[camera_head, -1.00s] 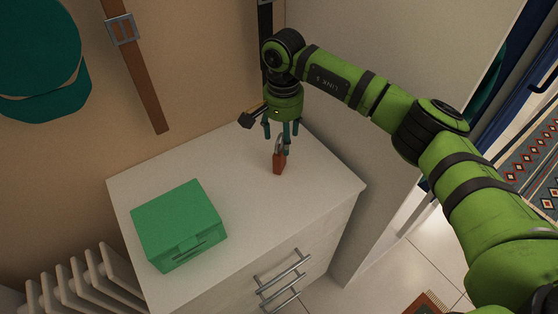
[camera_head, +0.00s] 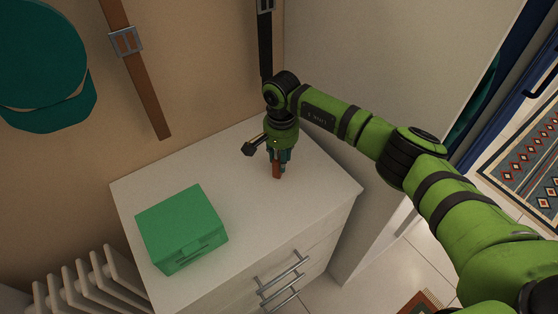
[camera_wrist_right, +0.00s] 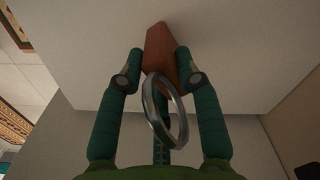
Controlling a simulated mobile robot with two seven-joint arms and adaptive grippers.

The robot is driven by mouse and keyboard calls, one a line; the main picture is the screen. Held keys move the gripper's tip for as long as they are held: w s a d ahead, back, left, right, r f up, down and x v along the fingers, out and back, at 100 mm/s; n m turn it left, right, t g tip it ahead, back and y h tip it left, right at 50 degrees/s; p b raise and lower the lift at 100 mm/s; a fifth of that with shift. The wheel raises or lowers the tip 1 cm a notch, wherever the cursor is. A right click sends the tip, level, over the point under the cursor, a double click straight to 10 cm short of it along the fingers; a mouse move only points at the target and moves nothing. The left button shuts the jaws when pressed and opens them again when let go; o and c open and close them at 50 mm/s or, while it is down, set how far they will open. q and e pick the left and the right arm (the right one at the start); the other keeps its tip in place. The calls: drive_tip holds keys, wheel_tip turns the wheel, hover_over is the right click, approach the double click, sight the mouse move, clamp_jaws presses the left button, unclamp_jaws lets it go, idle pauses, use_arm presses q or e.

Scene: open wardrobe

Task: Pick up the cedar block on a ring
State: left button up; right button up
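The cedar block (camera_head: 276,170) is a small reddish-brown piece standing on the white dresser top (camera_head: 235,170), near its back right part. Its metal ring (camera_wrist_right: 164,108) shows in the right wrist view, between my fingers and nearer the palm than the block (camera_wrist_right: 160,52). My right gripper (camera_head: 278,163) points down over the block. In the right wrist view its teal fingers (camera_wrist_right: 159,66) are drawn in on both sides of the block, with their tips against it. In the head view the fingers hide the ring and part of the block. My left gripper is out of view.
A green box (camera_head: 181,229) with a closed lid sits on the left of the dresser top. Belts (camera_head: 134,70) and a teal cap (camera_head: 45,70) hang on the back wall. A white radiator (camera_head: 85,290) stands at left. The dresser top between box and block is clear.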

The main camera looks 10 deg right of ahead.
clamp_jaws()
drive_tip(key=shift+r, duration=0.25)
wheel_tip(320, 180, up, 9)
drive_tip(key=b, duration=0.2)
drive_tip(key=shift+f+b, duration=0.2)
drive_tip(key=shift+b, duration=0.2)
drive_tip(key=shift+r, duration=0.45)
drive_tip(key=shift+s, duration=0.1)
